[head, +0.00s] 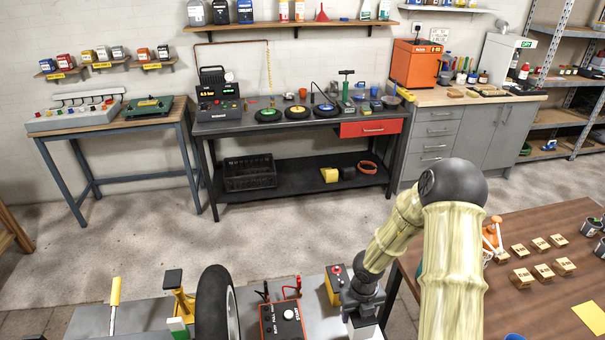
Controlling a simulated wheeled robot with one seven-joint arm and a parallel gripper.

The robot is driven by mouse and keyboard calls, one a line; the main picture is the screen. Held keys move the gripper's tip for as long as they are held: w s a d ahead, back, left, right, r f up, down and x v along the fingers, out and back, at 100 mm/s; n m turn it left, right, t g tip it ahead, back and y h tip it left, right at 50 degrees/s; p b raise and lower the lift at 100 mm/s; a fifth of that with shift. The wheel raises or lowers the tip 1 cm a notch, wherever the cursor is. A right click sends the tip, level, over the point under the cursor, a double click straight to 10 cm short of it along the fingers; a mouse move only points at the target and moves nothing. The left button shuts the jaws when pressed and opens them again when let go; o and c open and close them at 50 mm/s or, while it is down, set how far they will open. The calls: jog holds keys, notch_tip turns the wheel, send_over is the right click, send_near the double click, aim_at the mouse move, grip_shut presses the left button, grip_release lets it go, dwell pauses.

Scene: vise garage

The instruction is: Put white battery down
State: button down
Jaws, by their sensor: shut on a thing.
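The white battery (368,331) shows at the bottom edge of the head view, directly under my gripper (362,314). Its lower part is cut off by the frame, so I cannot tell whether it touches the grey bench (247,297). My gripper points down and is shut on the white battery; the fingers are mostly hidden by its dark body. The battery is at the right end of the bench, just right of a yellow and black battery-like box (333,287).
An orange and black charger box (283,320) with red and black clamps stands left of the gripper. Farther left are a tyre (215,305) and a yellow stand (181,303). A brown table (530,220) with small labelled blocks lies to the right.

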notch_tip(320, 180, up, 9)
jog(key=shift+p, duration=0.7)
jog(key=shift+w+d+f+n+t+b, duration=0.2)
jog(key=shift+n+t+b, duration=0.1)
jog(key=shift+n+b, duration=0.1)
jog(key=shift+w+d+n+t, duration=0.1)
jog(key=shift+w+n+t, duration=0.25)
jog(key=shift+n, duration=0.35)
